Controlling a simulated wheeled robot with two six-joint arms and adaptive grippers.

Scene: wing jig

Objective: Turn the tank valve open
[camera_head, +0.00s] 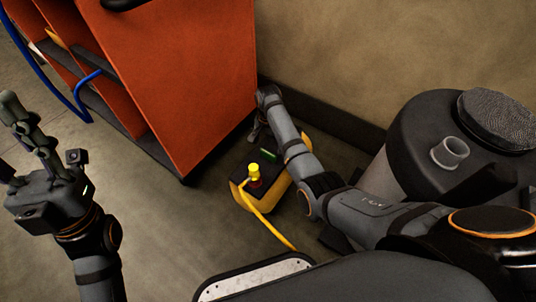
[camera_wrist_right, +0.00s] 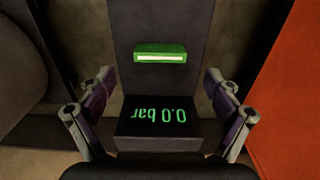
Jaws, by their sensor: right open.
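In the right wrist view a green bar-shaped handle (camera_wrist_right: 160,53) with a pale line on it sits crosswise on a dark upright panel. Below it a black display block (camera_wrist_right: 160,125) reads "0.0 bar" upside down in green. My right gripper (camera_wrist_right: 160,105) is open, its fingers either side of the block and clear of it. In the head view the right gripper (camera_head: 257,133) reaches down beside the orange cabinet, near a small green part (camera_head: 269,153). My left gripper (camera_head: 8,135) is raised at the far left; its finger gap is unclear.
The orange cabinet (camera_head: 185,65) stands close to the right gripper, with a blue hose (camera_head: 75,108) at its left. A yellow-and-black unit (camera_head: 243,195) with a yellow-topped red knob (camera_head: 254,171) is on the floor. A dark rounded body (camera_head: 410,115) is at the right.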

